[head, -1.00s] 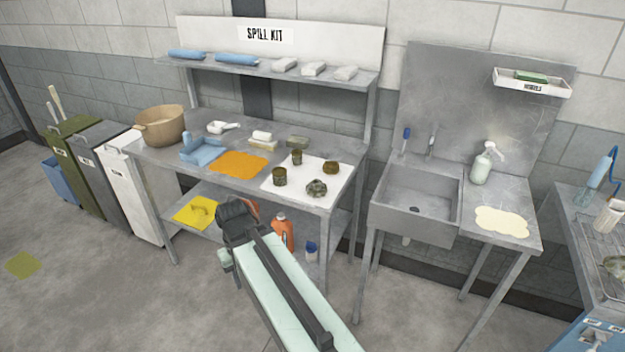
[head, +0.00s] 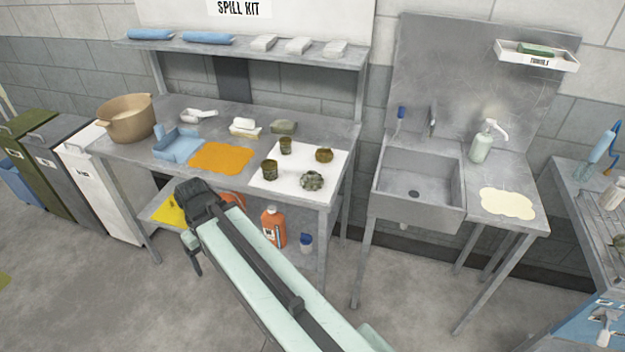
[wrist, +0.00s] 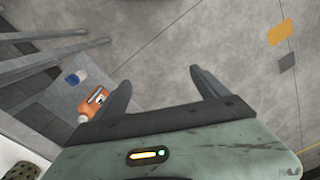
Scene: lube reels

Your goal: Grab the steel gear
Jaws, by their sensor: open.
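The likely steel gear (head: 312,180) is a lumpy, toothed grey-green piece. It lies at the front right of a white mat (head: 262,186) on the steel workbench. Two small dark cylindrical parts (head: 270,170) and (head: 286,146) and a round brownish part (head: 324,155) share the mat. My gripper (wrist: 160,77) is open and empty, its two dark fingers apart over the floor in the wrist view. In the head view it is in front of the bench, left of the mat and lower than the benchtop, apart from the gear.
A sink (head: 415,190) stands to the right. Open floor lies in front.

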